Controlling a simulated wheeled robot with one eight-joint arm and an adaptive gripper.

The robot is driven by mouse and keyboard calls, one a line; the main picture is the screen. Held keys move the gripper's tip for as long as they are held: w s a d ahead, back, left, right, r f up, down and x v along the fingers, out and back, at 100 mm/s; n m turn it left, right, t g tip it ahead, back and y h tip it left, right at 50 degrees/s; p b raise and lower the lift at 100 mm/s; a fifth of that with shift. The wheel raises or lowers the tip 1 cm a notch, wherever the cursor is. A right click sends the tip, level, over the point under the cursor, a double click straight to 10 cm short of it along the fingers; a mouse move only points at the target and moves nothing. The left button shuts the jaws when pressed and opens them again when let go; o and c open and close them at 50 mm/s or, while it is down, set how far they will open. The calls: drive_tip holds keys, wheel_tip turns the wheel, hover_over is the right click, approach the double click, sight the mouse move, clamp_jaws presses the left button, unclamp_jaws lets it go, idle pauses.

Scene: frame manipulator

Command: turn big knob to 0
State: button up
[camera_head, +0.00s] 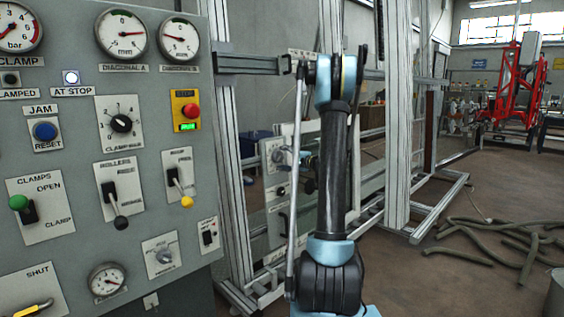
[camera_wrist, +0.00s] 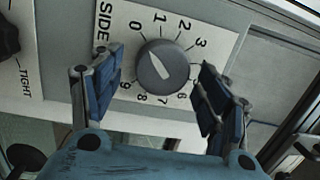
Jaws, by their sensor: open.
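In the wrist view, a round grey knob (camera_wrist: 166,66) sits on a white dial plate (camera_wrist: 205,38) numbered 0 to 9, with "SIDE" printed on the left. A pale mark on the knob slants from upper left, near 0 and 1, to lower right, near 7. I cannot tell which end is the pointer. My gripper (camera_wrist: 160,72) is open, with one blue-padded finger on each side of the knob. Clear gaps show between the pads and the knob. In the head view, my upright arm hides part of the panel area behind it.
A dark knob (camera_wrist: 8,38) marked "TIGHT" is at the left edge of the wrist view. In the head view, a grey control panel (camera_head: 75,145) with gauges, switches and levers fills the left. Metal frame posts stand behind my arm. Hoses (camera_head: 485,240) lie on the floor at right.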

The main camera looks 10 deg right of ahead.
drive_tip(key=v, duration=1.1)
drive_tip(key=shift+d, duration=0.2)
drive_tip(key=shift+s+f, duration=0.1)
drive_tip(key=shift+s, duration=0.05)
